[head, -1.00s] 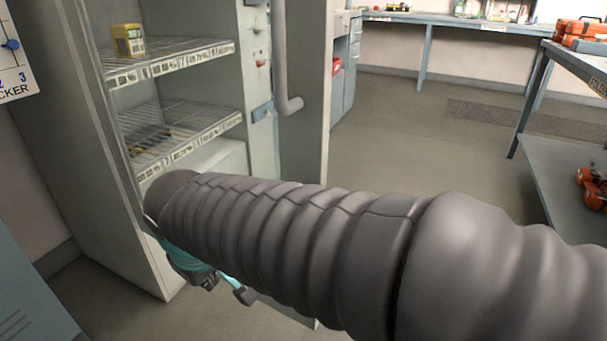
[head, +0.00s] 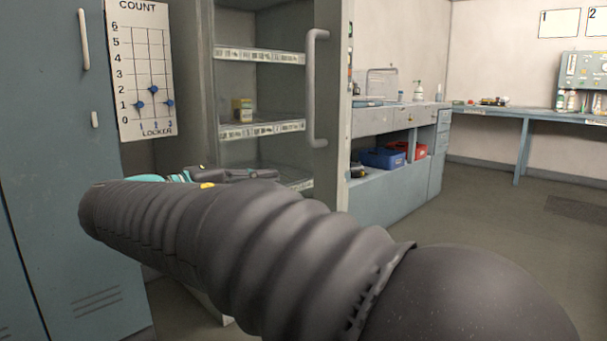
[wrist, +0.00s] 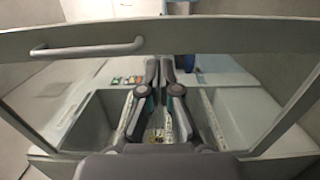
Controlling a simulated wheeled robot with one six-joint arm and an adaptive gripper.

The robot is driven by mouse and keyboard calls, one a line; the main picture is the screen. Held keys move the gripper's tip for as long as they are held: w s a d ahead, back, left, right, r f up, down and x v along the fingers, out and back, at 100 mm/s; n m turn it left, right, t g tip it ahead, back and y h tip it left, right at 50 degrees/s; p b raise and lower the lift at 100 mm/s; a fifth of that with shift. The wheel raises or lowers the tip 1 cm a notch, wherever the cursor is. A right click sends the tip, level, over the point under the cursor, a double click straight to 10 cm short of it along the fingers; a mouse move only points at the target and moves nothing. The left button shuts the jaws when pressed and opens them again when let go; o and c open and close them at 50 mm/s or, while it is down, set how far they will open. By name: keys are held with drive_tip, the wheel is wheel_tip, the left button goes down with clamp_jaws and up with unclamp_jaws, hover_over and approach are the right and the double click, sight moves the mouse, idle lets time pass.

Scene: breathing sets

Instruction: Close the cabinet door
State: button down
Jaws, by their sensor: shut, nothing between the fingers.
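The open grey cabinet (head: 200,110) stands at the centre left in the head view. Its door (head: 334,130) stands swung out at the right of the opening, with a long grey bar handle (head: 313,90) on it. In the wrist view the door's pale edge (wrist: 225,31) runs across the top, with the handle (wrist: 88,48) at upper left. My gripper (head: 272,174) is in front of the lower shelves, partly hidden by my arm. In the wrist view my gripper (wrist: 166,66) is shut and empty, its fingertips overlapping the door area; contact cannot be told.
A blue locker (head: 60,180) stands close on the left, beside a count board (head: 141,70). A counter with blue (head: 383,158) and red bins is behind the door. Open floor (head: 480,240) lies at the right.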

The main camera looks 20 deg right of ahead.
sight(330, 164)
drive_tip(key=shift+t, duration=0.3)
drive_tip(key=b+x, duration=0.1)
drive_tip(key=x, duration=1.1)
drive_tip(key=shift+w+d+f, duration=0.15)
drive_tip(key=shift+w+d, duration=0.15)
drive_tip(key=shift+d, duration=0.05)
